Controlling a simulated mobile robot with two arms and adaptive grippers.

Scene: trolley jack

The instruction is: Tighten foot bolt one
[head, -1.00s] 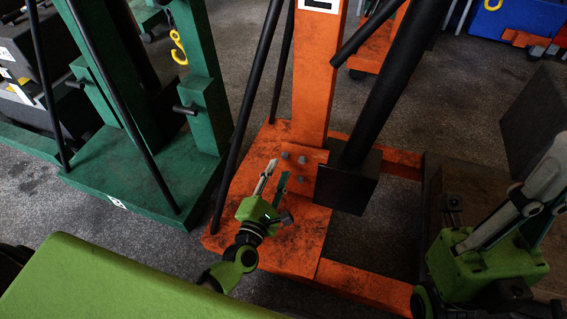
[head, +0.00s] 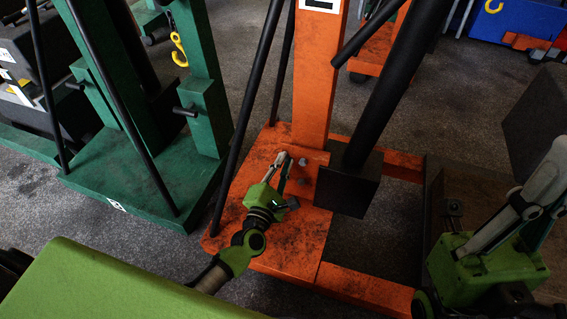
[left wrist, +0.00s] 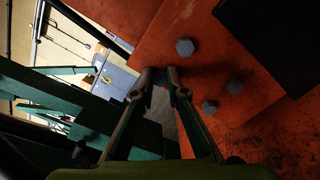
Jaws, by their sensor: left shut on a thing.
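The orange jack foot plate (head: 265,250) carries grey hex bolts. My left gripper (head: 284,160) reaches down to the bolt group near the orange column, its fingers closed on a bolt at the group's left that they hide. Two other bolts show just right of the fingers: a far bolt (head: 302,162) and a near bolt (head: 300,182). In the left wrist view the fingertips (left wrist: 158,76) are close together at the plate, and several uncovered bolts show to their right, one of them a hex bolt (left wrist: 185,47). My right gripper (head: 540,185) is at the right edge, away from the plate; its fingertips are unclear.
The orange column (head: 312,80) rises just behind the bolts. A black plate (head: 346,192) and a thick black cylinder (head: 385,80) stand to their right. A thin black rod (head: 247,110) slants at the left. A green jack (head: 130,180) stands further left. Open floor lies between the jacks.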

